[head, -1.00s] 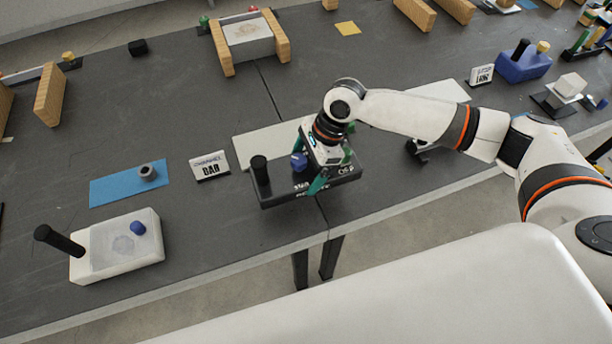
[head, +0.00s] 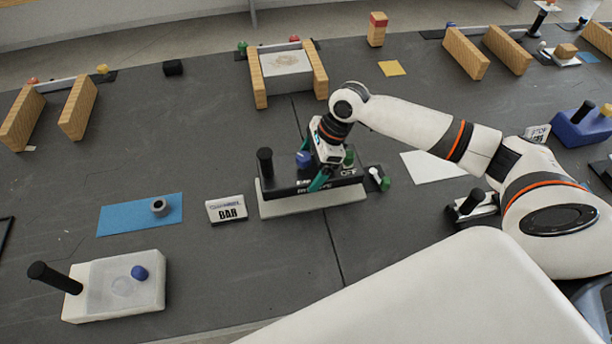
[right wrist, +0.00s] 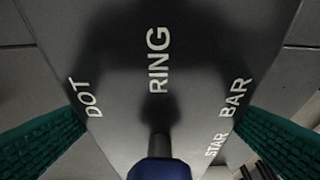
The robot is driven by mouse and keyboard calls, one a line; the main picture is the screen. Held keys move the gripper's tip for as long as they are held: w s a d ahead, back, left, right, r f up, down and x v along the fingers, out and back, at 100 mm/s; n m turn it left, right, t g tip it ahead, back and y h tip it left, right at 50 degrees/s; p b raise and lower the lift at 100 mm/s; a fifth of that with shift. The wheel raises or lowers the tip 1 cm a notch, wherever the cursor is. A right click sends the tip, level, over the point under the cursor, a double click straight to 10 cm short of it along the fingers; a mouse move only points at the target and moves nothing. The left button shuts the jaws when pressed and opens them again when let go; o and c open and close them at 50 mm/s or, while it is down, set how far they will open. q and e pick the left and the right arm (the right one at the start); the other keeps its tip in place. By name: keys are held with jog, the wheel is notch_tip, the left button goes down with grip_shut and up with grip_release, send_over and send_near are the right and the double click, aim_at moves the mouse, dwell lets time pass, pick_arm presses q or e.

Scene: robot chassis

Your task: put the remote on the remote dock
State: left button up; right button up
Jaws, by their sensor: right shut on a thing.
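The remote (head: 285,187) is a black box with white lettering, a black upright knob and a blue knob. My right gripper (head: 326,177) is shut on it from above, its teal fingers at its sides. In the right wrist view the remote's dark top (right wrist: 155,95) shows the words DOT, RING, STAR and BAR, with the blue knob at the bottom edge. A pale flat plate (head: 312,206), which seems to be the dock, lies under the remote and shows along its front. Whether the remote touches it I cannot tell. My left gripper is not in view.
Further left are a blue mat (head: 120,217) with a grey ring and a white box (head: 105,270) with a black handle. A white sheet (head: 432,166) lies right. Wooden blocks (head: 257,80) stand behind.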

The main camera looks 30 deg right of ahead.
aim_at(311, 177)
jog(key=shift+w+f, duration=0.1)
jog(key=shift+f, duration=2.5)
jog(key=o, duration=0.9)
jog(key=shift+d+f, duration=0.1)
jog(key=shift+f, duration=0.05)
jog(key=shift+o, duration=0.2)
jog(key=v, duration=1.2)
